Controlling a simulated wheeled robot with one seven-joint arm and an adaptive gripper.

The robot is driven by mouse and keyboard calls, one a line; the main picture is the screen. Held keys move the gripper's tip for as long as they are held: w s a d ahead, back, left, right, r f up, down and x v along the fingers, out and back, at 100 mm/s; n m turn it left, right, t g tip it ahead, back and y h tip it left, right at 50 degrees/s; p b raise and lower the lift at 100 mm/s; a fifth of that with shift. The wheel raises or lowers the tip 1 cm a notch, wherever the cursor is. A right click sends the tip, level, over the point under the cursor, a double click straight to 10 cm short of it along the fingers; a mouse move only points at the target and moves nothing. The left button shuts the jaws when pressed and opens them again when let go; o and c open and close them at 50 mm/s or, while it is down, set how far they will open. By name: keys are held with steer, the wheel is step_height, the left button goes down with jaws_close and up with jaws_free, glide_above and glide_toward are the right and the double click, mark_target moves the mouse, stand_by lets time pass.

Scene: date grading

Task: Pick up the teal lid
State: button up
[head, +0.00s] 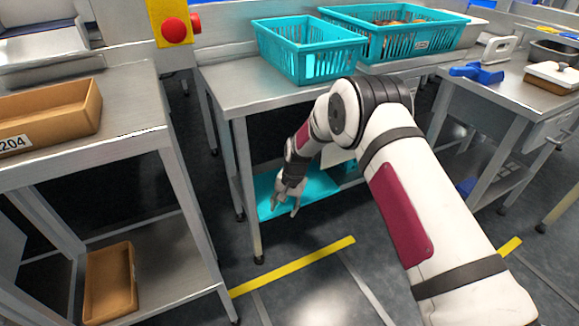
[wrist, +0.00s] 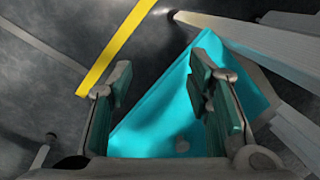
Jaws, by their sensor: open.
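The teal lid (head: 318,188) is a flat panel lying on the lower shelf of the middle steel table in the head view. My gripper (head: 284,208) is at its front left part, with the arm reaching down in front of the table. In the wrist view the lid (wrist: 165,118) spreads below and between the fingers. My gripper (wrist: 160,82) is open, and nothing is held between its fingers. The right finger overlaps the lid in the picture; I cannot tell whether it touches.
Two teal baskets (head: 312,66) (head: 378,44) stand on the table top (head: 235,88) above. A table leg (head: 245,190) stands close left of my gripper. A brown tray (head: 110,283) sits on the left table's lower shelf. The floor with the yellow line (head: 295,266) is clear.

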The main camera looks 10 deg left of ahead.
steer(key=w+r+n+t+h, duration=0.1)
steer(key=w+r+n+t, duration=0.3)
steer(key=w+r, duration=0.3)
steer(key=w+n, duration=0.1)
steer(key=w, duration=0.4)
steer(key=shift+w+d+t, duration=0.15)
steer(key=shift+w+t, duration=0.05)
steer(key=shift+t, duration=0.1)
